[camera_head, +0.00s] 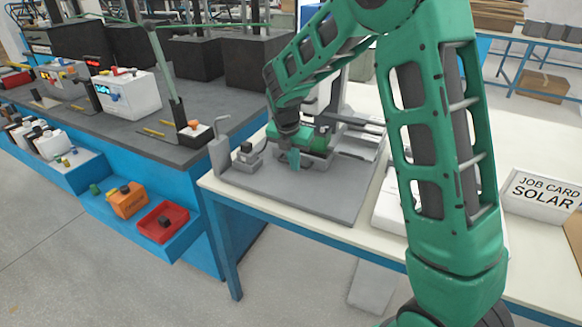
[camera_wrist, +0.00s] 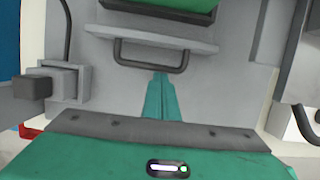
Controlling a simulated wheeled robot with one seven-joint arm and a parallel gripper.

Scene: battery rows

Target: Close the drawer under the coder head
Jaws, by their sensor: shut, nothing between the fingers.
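A grey machine stands on a grey base plate (camera_head: 325,198) on the white table. In the wrist view, a light grey drawer front (camera_wrist: 190,42) with a dark bar handle (camera_wrist: 150,68) shows below a green body (camera_wrist: 160,12), which may be the coder head. How far out the drawer stands is hard to tell. My gripper (camera_head: 294,162) points down in front of the machine and hides part of it. In the wrist view its green fingers (camera_wrist: 160,78) are together and empty, their tips close to the handle. I cannot tell whether they touch it.
A grey block with a dark knob (camera_wrist: 32,88) sits left of the drawer, also seen in the head view (camera_head: 246,157). A blue bench (camera_head: 205,190) with devices and a red tray (camera_head: 163,222) is at the left.

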